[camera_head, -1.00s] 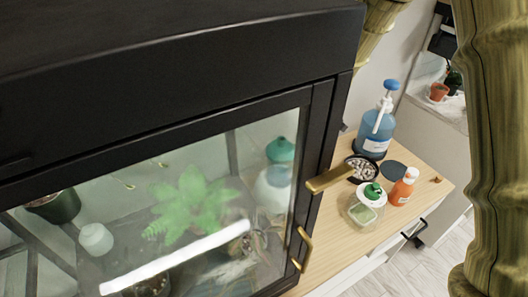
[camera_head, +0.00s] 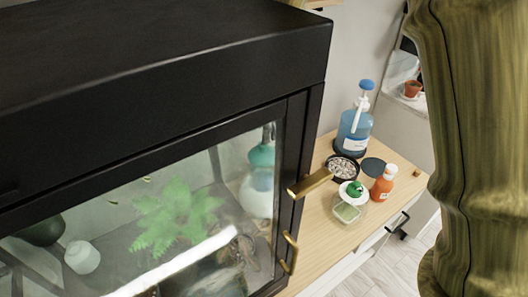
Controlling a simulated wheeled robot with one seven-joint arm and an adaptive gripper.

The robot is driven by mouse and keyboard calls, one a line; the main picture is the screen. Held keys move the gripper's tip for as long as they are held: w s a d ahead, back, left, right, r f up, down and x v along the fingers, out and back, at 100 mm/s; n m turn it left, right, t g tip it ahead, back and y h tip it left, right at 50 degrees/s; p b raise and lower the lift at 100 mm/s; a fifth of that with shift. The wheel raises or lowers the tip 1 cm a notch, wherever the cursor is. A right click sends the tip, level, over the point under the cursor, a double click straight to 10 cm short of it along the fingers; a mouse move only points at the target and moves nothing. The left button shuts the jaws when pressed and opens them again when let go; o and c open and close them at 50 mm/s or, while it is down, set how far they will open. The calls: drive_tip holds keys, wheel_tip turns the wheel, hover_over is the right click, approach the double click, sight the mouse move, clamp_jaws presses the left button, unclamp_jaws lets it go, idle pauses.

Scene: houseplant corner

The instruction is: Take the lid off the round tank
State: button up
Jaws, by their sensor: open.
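A small clear container (camera_head: 345,212) stands on the wooden top, right of the dark cabinet. A white round lid (camera_head: 351,196) with a green knob (camera_head: 355,187) sits on it. It looks like the round tank, though it is small in view and its exact shape is hard to tell. A pale rounded vessel with a teal top (camera_head: 261,156) also shows through the cabinet glass. My gripper is not in view.
The black glass-fronted cabinet (camera_head: 165,75) fills the left, with brass handles (camera_head: 310,182) jutting right. Around the container stand a blue pump bottle (camera_head: 354,130), an orange bottle (camera_head: 383,184), a dish of pebbles (camera_head: 342,167) and a dark disc (camera_head: 373,166). The wooden top (camera_head: 325,236) is bare in front.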

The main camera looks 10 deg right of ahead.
drive_tip(key=shift+f+p, duration=1.25)
drive_tip(key=shift+f, duration=1.4)
drive_tip(key=shift+c, duration=0.4)
drive_tip(key=c, duration=1)
